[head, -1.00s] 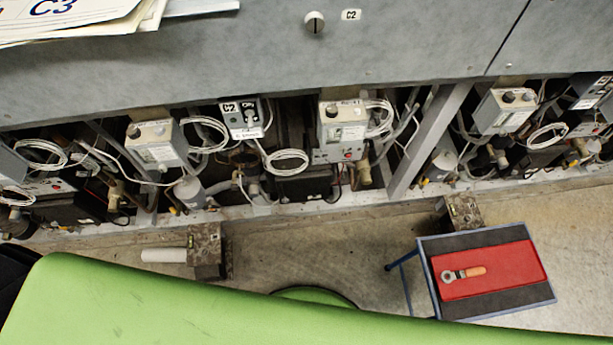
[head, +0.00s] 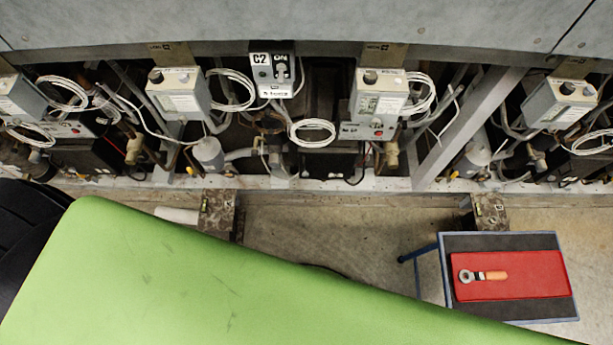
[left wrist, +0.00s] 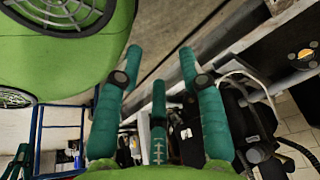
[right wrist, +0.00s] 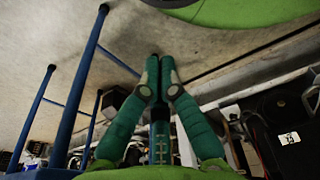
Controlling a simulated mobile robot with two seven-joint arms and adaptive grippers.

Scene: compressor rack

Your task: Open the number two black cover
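A black box-like cover (head: 325,165) sits low in the rack bay below the C2 switch box (head: 273,70) in the head view, partly behind a coiled white cable. In the right wrist view a black cover (right wrist: 268,130) with a small white label lies at the right; the label's mark is too small to read surely. My right gripper (right wrist: 160,62) has its fingertips together with nothing visible between them, left of that cover and apart from it. My left gripper (left wrist: 160,52) is open and empty; a dark unit (left wrist: 283,50) with a yellow-orange disc lies to its right. Neither gripper shows in the head view.
Grey control boxes (head: 182,95) and loose cables crowd the rack. A grey diagonal post (head: 470,125) stands right of the bay. A blue-framed cart (head: 510,312) with a red mat (head: 530,275) and a ring-ended tool (head: 483,276) stands at the lower right.

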